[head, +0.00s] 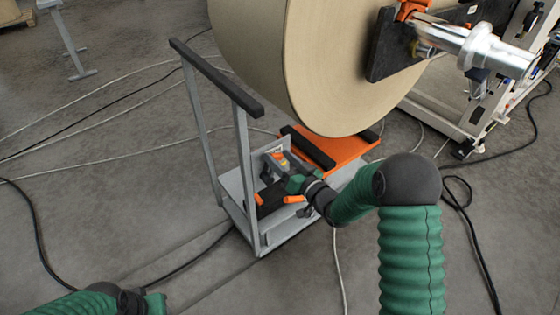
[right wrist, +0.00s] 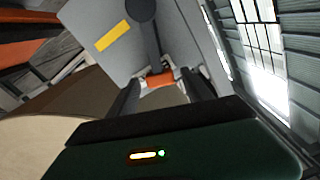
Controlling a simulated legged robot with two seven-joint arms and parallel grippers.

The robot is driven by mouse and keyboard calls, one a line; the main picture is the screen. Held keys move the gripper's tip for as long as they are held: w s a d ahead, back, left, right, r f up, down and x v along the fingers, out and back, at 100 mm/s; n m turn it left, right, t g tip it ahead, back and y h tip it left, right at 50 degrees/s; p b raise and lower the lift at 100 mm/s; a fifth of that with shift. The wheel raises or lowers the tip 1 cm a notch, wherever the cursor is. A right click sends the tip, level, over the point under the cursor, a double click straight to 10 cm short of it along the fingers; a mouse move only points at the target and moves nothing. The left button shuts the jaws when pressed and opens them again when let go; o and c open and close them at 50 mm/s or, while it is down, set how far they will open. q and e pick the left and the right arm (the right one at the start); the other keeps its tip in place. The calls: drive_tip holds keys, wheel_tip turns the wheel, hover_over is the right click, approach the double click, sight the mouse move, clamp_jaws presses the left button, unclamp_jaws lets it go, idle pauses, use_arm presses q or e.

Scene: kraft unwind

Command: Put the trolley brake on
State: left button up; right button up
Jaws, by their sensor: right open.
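The trolley is a grey frame with a black handle bar (head: 216,76) and an orange bed (head: 340,150) under the roll. Low on its end, a grey plate (right wrist: 95,55) carries a lever (right wrist: 150,42) with a black round pivot and an orange end (right wrist: 160,79); I take this as the brake. My right gripper (head: 273,166) is at this plate, its jaws open. In the right wrist view its two dark fingers (right wrist: 163,90) stand either side of the orange end; contact cannot be told. Of my left arm (head: 90,302) only part shows at bottom left; its fingers are hidden.
A large kraft roll (head: 250,50) hangs over the trolley bed, on a metal shaft (head: 490,52) at the right. The machine frame (head: 445,110) stands at right. Cables (head: 40,225) cross the floor. The floor left of the trolley is otherwise mostly clear.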

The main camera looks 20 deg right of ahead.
drive_tip(key=shift+w, duration=0.1)
clamp_jaws()
idle(0.3)
idle(1.1)
